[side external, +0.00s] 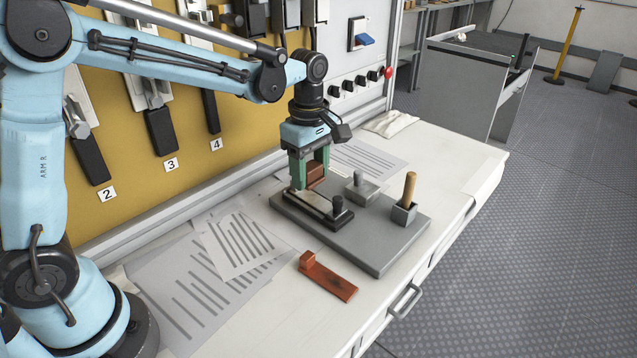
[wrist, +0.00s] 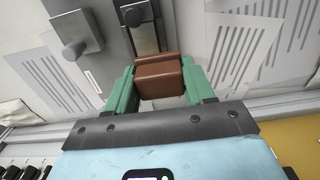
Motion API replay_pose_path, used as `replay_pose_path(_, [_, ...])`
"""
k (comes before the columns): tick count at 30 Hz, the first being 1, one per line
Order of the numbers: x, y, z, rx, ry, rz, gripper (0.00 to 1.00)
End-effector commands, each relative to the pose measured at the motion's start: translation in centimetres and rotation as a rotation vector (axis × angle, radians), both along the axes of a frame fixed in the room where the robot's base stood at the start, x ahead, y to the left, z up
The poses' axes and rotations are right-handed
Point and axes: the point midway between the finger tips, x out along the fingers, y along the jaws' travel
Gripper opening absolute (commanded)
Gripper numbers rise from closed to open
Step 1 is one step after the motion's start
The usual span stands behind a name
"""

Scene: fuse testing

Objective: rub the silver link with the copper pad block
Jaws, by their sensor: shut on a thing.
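My gripper (side external: 309,170) is shut on the copper pad block (side external: 316,175), a brown block between its green fingers. In the wrist view the block (wrist: 160,77) sits between the fingertips. The silver link (side external: 318,204) is a flat pale strip lying in a dark holder on the grey board, with a dark knob at its near end. My gripper and the block are over the link's far end. I cannot tell whether the block touches it. In the wrist view the block hides part of the link and holder.
On the grey board (side external: 378,257) stand a grey block with a knob (side external: 362,190) and a holder with a wooden-handled tool (side external: 407,205). A rust-red plate (side external: 330,280) lies in front. Printed sheets (side external: 235,245) lie left. The yellow panel (side external: 185,175) rises behind.

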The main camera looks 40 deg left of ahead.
Motion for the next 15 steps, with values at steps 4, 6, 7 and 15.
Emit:
replay_pose_path(4, [0.0,0.0,1.4,0.0,0.0,0.0,0.24])
replay_pose_path(6, [0.0,0.0,1.8,0.0,0.0,0.0,0.24])
replay_pose_path(7, [0.0,0.0,2.0,0.0,0.0,0.0,0.24])
replay_pose_path(15, [0.0,0.0,2.2,0.0,0.0,0.0,0.24])
